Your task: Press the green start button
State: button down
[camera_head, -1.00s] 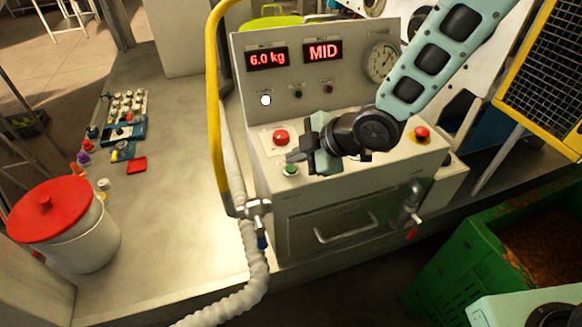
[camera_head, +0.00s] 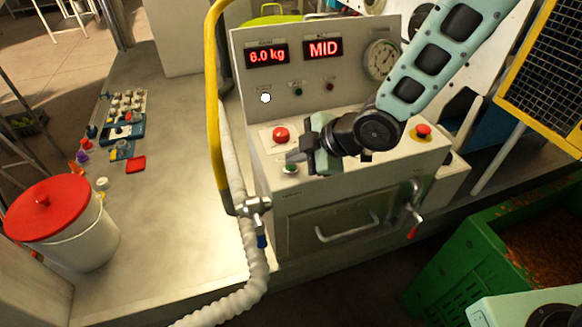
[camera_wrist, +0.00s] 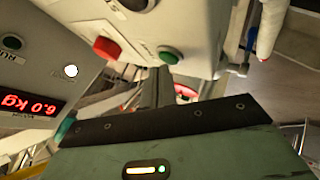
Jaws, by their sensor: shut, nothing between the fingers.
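The green start button (camera_head: 290,168) sits on the front left of the press's top panel, and it also shows in the wrist view (camera_wrist: 170,55). My gripper (camera_head: 293,157) is shut and empty, its fingertips just above and behind the button in the head view. In the wrist view the dark fingers (camera_wrist: 152,88) end close to the button's near side. I cannot tell whether they touch it. A red button (camera_head: 281,135) sits behind the green one, and it shows to its left in the wrist view (camera_wrist: 107,48).
A red stop button on a yellow base (camera_head: 422,131) is at the panel's right. The upright panel (camera_head: 345,95) has displays reading 6.0 kg and MID, and a gauge (camera_head: 383,60). A yellow pipe (camera_head: 213,100) and white hose (camera_head: 257,275) stand at left. A green crate (camera_head: 455,270) is lower right.

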aim_at(296, 168)
jog(key=shift+f+b, duration=0.4)
dwell(0.7)
jog(key=shift+r, duration=0.1)
jog(key=shift+r+p, duration=0.6)
jog(key=shift+r, duration=0.1)
notch_tip(296, 168, up, 5)
jog(key=p, duration=0.4)
jog(key=shift+r, duration=0.1)
dwell(0.9)
jog(key=s+d+m+g+h+b, duration=0.1)
jog(key=s+d+m+h+b, duration=0.1)
jog(key=s, duration=0.6)
jog(key=s+d+m+g+h+b, duration=0.2)
jog(key=s+d+m+b, duration=0.1)
jog(key=s+d+m, duration=0.2)
jog(key=s+d+m+g+h+b, duration=0.1)
jog(key=s+d+m+h+b, duration=0.2)
jog(key=s, duration=0.7)
jog(key=m, duration=0.2)
jog(key=shift+s+d+m+g, duration=0.35)
jog(key=shift+d+m+g, duration=0.05)
